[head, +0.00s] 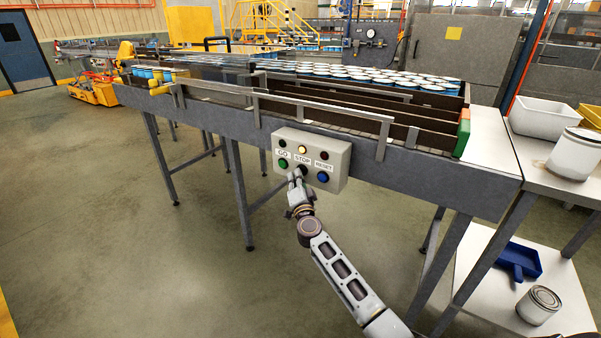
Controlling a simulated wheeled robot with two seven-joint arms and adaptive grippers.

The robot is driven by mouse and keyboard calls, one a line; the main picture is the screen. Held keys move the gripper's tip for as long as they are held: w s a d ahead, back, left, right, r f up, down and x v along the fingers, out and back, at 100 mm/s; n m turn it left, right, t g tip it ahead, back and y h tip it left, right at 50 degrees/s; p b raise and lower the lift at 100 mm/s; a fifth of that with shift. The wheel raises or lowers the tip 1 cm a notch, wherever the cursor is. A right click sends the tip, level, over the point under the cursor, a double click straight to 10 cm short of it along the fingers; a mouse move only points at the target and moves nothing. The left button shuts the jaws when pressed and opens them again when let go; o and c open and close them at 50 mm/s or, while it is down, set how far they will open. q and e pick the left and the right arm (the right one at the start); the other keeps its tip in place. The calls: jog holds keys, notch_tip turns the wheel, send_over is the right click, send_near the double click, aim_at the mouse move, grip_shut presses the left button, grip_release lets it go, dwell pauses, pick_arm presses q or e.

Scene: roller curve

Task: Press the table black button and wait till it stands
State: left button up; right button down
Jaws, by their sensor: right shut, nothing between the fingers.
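A pale control box (336,163) is fixed to the side of the conveyor table (225,122). It carries a green button (283,163) under GO, a black button (304,170) under STOP and a blue button (323,177) under RESET. Above the labels, the middle lamp (302,150) looks lit yellow and the lamps beside it are dark. My right gripper (297,174) is shut and empty, its tip at the black button and partly covering it. I cannot tell whether it touches or presses the button. My left gripper is out of view.
Many white-topped cans (380,76) stand on the conveyor. A side table at the right holds a white bin (541,118) and a large can (574,155). A blue dustpan (518,260) and another can (539,304) are on the lower shelf. The floor at left is clear.

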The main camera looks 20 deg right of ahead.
jog(key=shift+s+a, duration=0.1)
jog(key=shift+s+a+p, duration=0.45)
jog(key=shift+a+p, duration=0.1)
dwell(0.5)
jog(key=shift+s+a+p, duration=0.55)
jog(key=shift+s+a, duration=0.25)
jog(key=shift+a, duration=0.2)
jog(key=shift+s+a+p, duration=0.5)
jog(key=shift+s+a, duration=0.25)
jog(key=shift+a, duration=0.25)
